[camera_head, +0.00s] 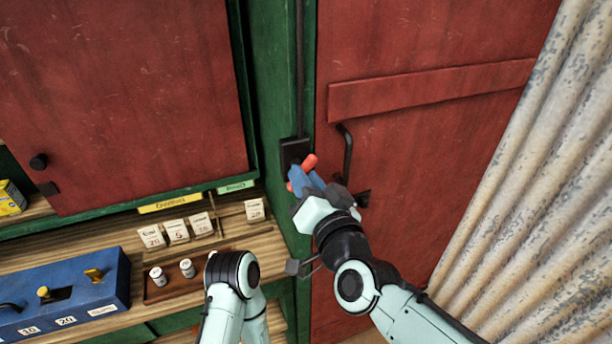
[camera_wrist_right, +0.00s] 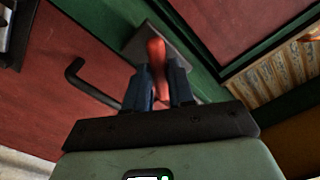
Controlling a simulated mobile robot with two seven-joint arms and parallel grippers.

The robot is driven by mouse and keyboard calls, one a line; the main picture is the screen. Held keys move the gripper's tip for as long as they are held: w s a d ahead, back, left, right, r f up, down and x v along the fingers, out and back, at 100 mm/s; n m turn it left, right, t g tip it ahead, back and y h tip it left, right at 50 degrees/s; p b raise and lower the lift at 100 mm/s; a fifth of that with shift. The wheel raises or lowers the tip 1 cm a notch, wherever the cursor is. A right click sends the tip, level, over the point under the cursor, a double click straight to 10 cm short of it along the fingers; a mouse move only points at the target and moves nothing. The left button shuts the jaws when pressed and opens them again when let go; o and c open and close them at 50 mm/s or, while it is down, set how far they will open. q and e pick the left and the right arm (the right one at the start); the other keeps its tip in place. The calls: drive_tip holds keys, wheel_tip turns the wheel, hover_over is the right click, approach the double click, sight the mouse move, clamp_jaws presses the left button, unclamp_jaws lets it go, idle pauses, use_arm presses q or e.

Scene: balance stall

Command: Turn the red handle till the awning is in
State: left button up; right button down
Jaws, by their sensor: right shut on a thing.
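The red handle (camera_head: 309,162) belongs to a crank on a dark box (camera_head: 294,152) fixed to the green post. My right gripper (camera_head: 304,180) is at the handle, its blue fingers closed around it. In the right wrist view the red handle (camera_wrist_right: 156,55) stands between the two fingers (camera_wrist_right: 157,85) and sticks out past their tips. A thin dark rod (camera_head: 300,70) runs up the post from the box. The awning is not in view. My left arm shows at the bottom, but its gripper is not in view.
A red door (camera_head: 420,140) with a black pull handle (camera_head: 346,150) is right of the post. A counter with price cards (camera_head: 176,231), a small tray (camera_head: 172,290) and a blue box (camera_head: 60,295) lies left. A pale corrugated sheet (camera_head: 540,170) stands at the right.

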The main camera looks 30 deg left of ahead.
use_arm(q)
drive_tip(key=shift+w+r+p, duration=0.55)
drive_tip(key=shift+r+p, duration=0.1)
drive_tip(key=shift+r, duration=0.2)
use_arm(e)
drive_tip(key=n, duration=2.4)
drive_tip(key=shift+n, duration=0.4)
drive_tip(key=c, duration=1)
unclamp_jaws()
drive_tip(key=shift+c, duration=0.2)
drive_tip(key=shift+d, duration=0.1)
